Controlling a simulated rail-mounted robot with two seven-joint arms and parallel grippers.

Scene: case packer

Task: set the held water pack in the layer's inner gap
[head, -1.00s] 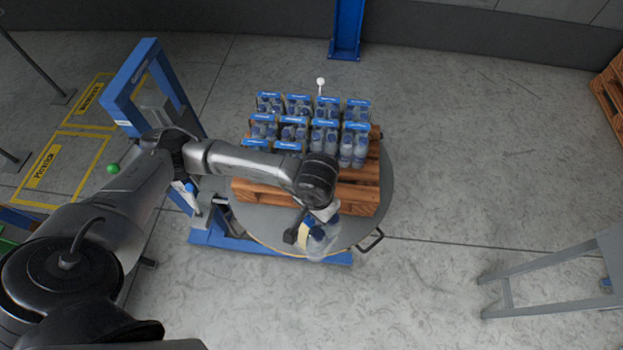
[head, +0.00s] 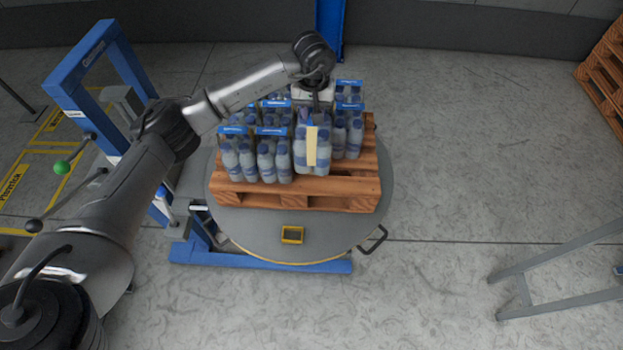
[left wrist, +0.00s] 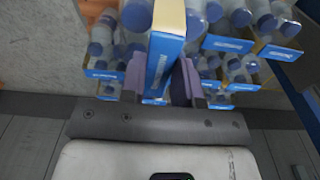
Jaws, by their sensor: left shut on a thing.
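My left gripper (head: 314,98) is shut on the top of a water pack (head: 300,150), a clutch of clear bottles with blue caps and a cream-and-blue carrier. The pack hangs upright at the third place of the layer's front row, right of a front-row pack (head: 273,155). Whether its base touches the pallet, I cannot tell. In the left wrist view the fingers (left wrist: 160,82) pinch the carrier's blue-edged band (left wrist: 168,45) from both sides. The layer's packs (left wrist: 228,45) stand close by. The gap's floor is hidden. My right gripper is not in view.
The wooden pallet (head: 285,198) sits on a round grey turntable (head: 350,230) with a handle (head: 373,240). Bare slats show right of the held pack. A blue frame (head: 75,85) stands at left, a blue post (head: 330,30) behind.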

